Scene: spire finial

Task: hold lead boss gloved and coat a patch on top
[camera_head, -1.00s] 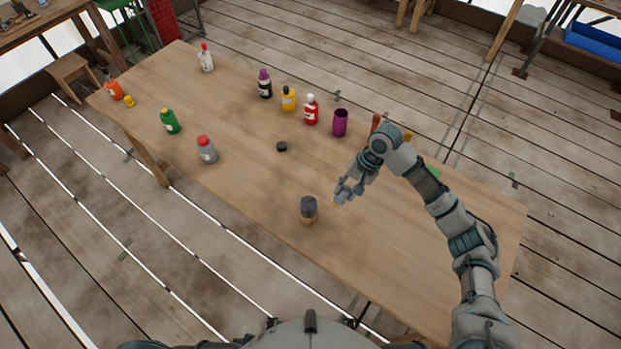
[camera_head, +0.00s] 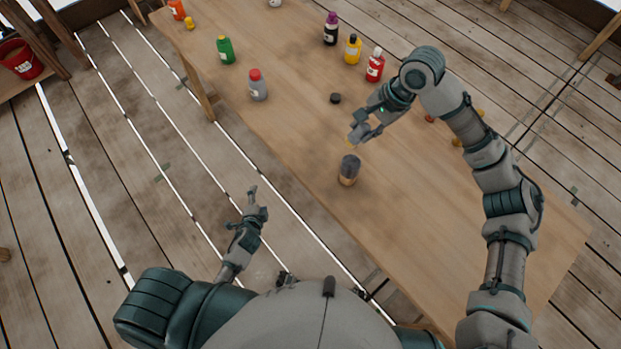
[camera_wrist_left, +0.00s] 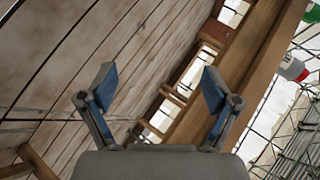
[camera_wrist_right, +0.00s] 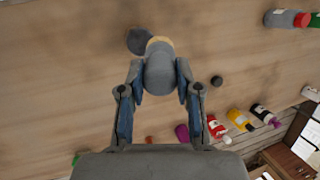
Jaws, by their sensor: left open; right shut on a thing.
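A dark grey, rounded piece with a brown lower part, which looks like the lead boss (camera_head: 348,170), stands on the table near its front edge. In the right wrist view its dark top (camera_wrist_right: 140,40) shows just past my fingertips. My right gripper (camera_head: 360,133) is above the table just behind the boss. It is shut on a grey piece with a tan tip (camera_wrist_right: 160,72), which shows between the fingers in the right wrist view. I cannot tell whether the tip touches the boss. My left gripper (camera_head: 257,204) is open and empty, off the table's front edge. No glove can be made out.
A small black disc (camera_head: 335,98) lies behind the boss. Grey (camera_head: 258,86), green (camera_head: 225,50), red (camera_head: 375,66), yellow (camera_head: 352,49) and purple-capped (camera_head: 330,29) bottles stand further back. The table (camera_head: 290,120) is clear between the grey bottle and the boss.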

